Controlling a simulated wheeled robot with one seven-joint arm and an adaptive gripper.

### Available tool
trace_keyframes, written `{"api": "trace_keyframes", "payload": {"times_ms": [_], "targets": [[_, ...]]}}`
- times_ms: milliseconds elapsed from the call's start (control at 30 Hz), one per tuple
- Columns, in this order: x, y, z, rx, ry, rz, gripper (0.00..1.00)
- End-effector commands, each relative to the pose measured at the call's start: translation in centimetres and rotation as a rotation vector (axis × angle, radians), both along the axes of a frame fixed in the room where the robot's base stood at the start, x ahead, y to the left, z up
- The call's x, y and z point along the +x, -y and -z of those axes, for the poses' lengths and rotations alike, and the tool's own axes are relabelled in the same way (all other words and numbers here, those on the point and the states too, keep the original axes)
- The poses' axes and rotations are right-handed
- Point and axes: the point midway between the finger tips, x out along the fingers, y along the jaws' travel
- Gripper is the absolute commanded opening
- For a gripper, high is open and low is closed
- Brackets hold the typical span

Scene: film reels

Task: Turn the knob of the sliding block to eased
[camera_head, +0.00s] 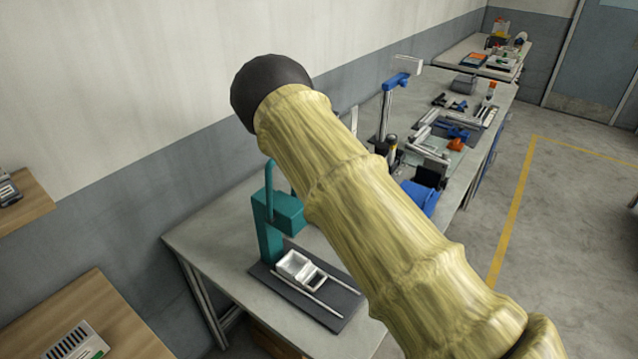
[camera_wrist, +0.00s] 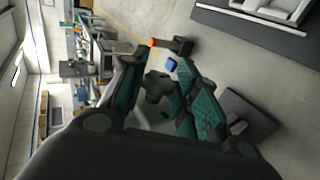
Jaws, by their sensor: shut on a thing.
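In the wrist view, my gripper (camera_wrist: 160,78) has its two teal-padded fingers on either side of a dark lobed knob (camera_wrist: 156,88) and is shut on it. Which way the knob points, and any marking beside it, cannot be made out. In the head view, my arm hides the gripper and the knob. A small pale open box, perhaps part of a block on rails, (camera_head: 293,264) sits on two bright rails over a dark base plate (camera_head: 335,307), in front of a teal press-like stand (camera_head: 268,232). A pale part on a dark base also shows at the wrist view's upper right.
The grey bench (camera_head: 215,250) runs away to the back right. Tools, a blue bin (camera_head: 420,198) and a blue-topped stand (camera_head: 394,82) are on it. A wooden table (camera_head: 115,315) is at the lower left.

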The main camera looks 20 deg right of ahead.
Motion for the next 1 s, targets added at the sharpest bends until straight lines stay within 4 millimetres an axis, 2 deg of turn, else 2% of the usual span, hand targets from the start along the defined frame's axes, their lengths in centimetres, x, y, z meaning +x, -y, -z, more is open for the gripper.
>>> {"api": "trace_keyframes", "payload": {"times_ms": [67,100,200,567,1000], "targets": [[0.0,0.1,0.0,0.000,-0.001,0.001,0.07],[0.0,0.1,0.0,0.000,-0.001,0.001,0.38],[0.0,0.1,0.0,0.000,-0.001,0.001,0.52],[0.2,-0.2,-0.1,0.001,0.001,-0.001,0.52],[3.6,-2.8,-2.9,0.002,0.001,-0.002,0.52]]}}
